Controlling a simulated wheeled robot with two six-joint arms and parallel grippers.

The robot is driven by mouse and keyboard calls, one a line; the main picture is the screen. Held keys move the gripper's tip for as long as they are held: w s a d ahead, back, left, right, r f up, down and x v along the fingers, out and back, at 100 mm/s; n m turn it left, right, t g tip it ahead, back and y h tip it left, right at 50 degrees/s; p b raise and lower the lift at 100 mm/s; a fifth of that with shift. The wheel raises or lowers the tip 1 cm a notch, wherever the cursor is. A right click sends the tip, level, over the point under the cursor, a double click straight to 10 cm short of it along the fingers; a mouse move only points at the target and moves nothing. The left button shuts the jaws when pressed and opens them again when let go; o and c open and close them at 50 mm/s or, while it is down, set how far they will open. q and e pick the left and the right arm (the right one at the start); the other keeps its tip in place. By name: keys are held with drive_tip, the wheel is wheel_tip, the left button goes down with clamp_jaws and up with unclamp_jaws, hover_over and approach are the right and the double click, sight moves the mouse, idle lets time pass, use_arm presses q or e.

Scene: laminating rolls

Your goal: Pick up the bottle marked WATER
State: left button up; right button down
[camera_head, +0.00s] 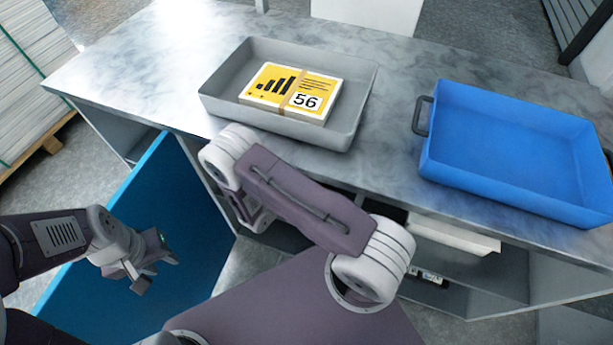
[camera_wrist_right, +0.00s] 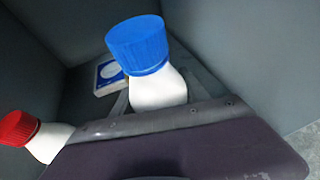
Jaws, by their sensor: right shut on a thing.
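In the right wrist view, a white bottle with a blue cap (camera_wrist_right: 142,48) stands between the fingers of my right gripper (camera_wrist_right: 158,116), which is shut on it. Its lower part and any label are hidden behind the gripper. A white bottle with a red cap (camera_wrist_right: 30,135) is at the left edge, apart from the held one, its label also hidden. I cannot read WATER on either. In the head view my right gripper is hidden below the counter. My left gripper (camera_head: 156,272) is open and empty in front of the blue door.
A grey tray (camera_head: 225,95) with a yellow stack of cards marked 56 (camera_head: 292,90) is on the marble counter (camera_head: 405,55). A blue tray (camera_head: 510,140) stands right of it. The blue cabinet door (camera_head: 165,215) hangs open. A blue-and-white box (camera_wrist_right: 108,72) lies behind the held bottle.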

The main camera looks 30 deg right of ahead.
drive_tip(key=s+a+r+p, duration=0.1)
drive_tip(key=s+r+p, duration=0.1)
drive_tip(key=s+r, duration=0.4)
drive_tip(key=s, duration=0.4)
drive_tip(key=shift+a, duration=0.3)
